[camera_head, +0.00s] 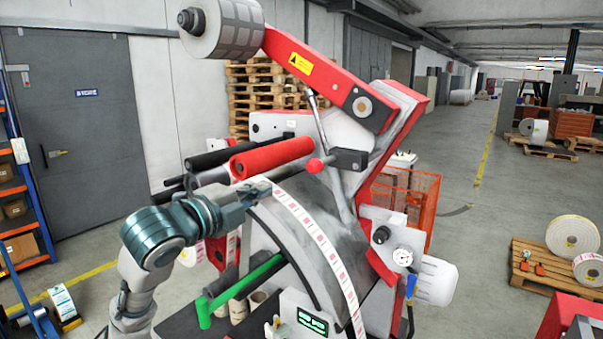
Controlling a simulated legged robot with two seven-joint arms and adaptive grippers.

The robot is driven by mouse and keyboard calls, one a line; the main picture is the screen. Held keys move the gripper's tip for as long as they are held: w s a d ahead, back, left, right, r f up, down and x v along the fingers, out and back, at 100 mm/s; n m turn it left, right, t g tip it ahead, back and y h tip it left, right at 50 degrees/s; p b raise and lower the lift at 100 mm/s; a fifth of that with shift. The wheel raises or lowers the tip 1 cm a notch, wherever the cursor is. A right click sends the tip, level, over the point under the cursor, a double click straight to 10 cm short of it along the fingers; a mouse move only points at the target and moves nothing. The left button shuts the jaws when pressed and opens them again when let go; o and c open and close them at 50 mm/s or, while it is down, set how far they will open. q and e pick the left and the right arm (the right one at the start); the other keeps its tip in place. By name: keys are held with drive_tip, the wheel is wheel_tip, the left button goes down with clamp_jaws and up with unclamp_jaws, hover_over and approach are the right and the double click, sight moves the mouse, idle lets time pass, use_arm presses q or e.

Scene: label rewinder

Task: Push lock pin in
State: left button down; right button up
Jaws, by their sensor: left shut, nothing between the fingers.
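The label rewinder (330,215) stands in the middle of the view, with a red arm (330,75) raised across its top. A small red knob (314,166) sticks out to the left of a dark block (349,160) on the machine. It may be the lock pin, but I cannot tell for sure, nor how deep it sits. My left gripper (258,190) is shut and empty. In the picture it is left of and below the knob, apart from it, by the upper end of the label strip (322,243). My right gripper is not in view.
A red roller (271,159) and a black roller (228,154) lie just above my left gripper. A green bar (243,287) and a control box with a display (311,321) are below. Open floor lies beyond the machine.

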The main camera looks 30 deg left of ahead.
sight(309, 168)
use_arm(q)
drive_tip(key=shift+w, duration=0.1)
drive_tip(key=w+p, duration=0.1)
drive_tip(key=w, duration=0.3)
drive_tip(key=w+p, duration=0.1)
drive_tip(key=w, duration=0.4)
drive_tip(key=w+d+p, duration=0.1)
drive_tip(key=w+p, duration=0.1)
drive_tip(key=w, duration=0.2)
drive_tip(key=shift+w, duration=0.4)
drive_tip(key=shift+s, duration=0.1)
